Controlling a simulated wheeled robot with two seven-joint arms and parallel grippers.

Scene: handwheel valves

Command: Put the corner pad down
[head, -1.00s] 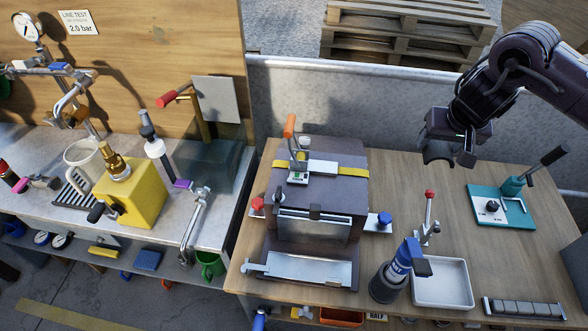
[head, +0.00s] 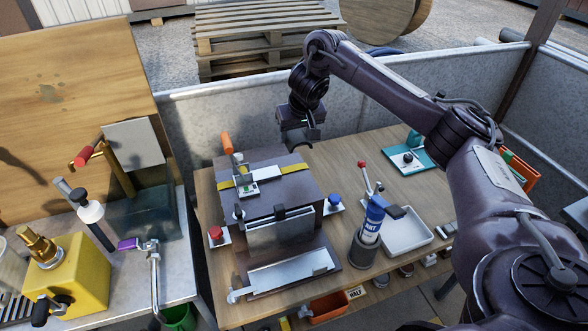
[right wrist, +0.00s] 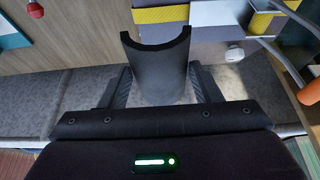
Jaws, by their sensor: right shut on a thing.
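The corner pad (right wrist: 157,62) is a dark, curved piece with a concave, half-round end, seen in the right wrist view. My right gripper (right wrist: 163,88) is shut on it, with one finger on each side. In the head view my right gripper (head: 298,132) hangs above the far right corner of the dark box-shaped machine (head: 298,184), near the grey wall. The pad (head: 303,143) shows there as a small dark shape under the gripper. I cannot tell whether it touches the machine; it looks held in the air. My left gripper is not in view.
A yellow band (head: 277,172) and an upright orange-handled clamp (head: 228,146) are on the machine's top. The table behind the red-tipped lever (head: 363,165) is clear.

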